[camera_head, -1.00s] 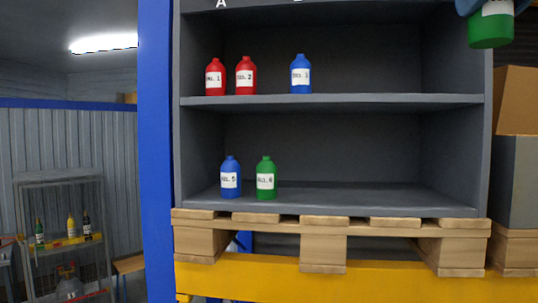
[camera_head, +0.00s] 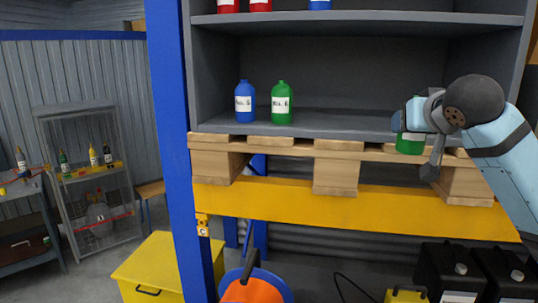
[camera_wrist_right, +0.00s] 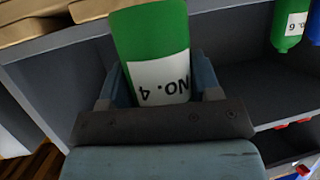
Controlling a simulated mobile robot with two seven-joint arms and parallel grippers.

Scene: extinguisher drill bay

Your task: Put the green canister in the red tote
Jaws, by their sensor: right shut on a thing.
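My right gripper (camera_head: 407,122) is shut on a green canister (camera_head: 411,144) in front of the right part of the lower shelf. In the right wrist view, the held green canister (camera_wrist_right: 150,35) has a white label reading "NO. 4", upside down, between the fingers of the gripper (camera_wrist_right: 157,80). Another green canister (camera_head: 281,104), labelled No. 6, stands upright on the lower shelf; it also shows in the wrist view (camera_wrist_right: 288,22). My left gripper is not in view. I cannot make out a red tote in either view.
A blue canister (camera_head: 245,103) stands beside the No. 6 one. The shelf unit (camera_head: 375,20) rests on a wooden pallet (camera_head: 335,172) above a yellow beam (camera_head: 270,202). A yellow box (camera_head: 155,270) and dark boxes (camera_head: 450,265) are below. The lower shelf's right part is clear.

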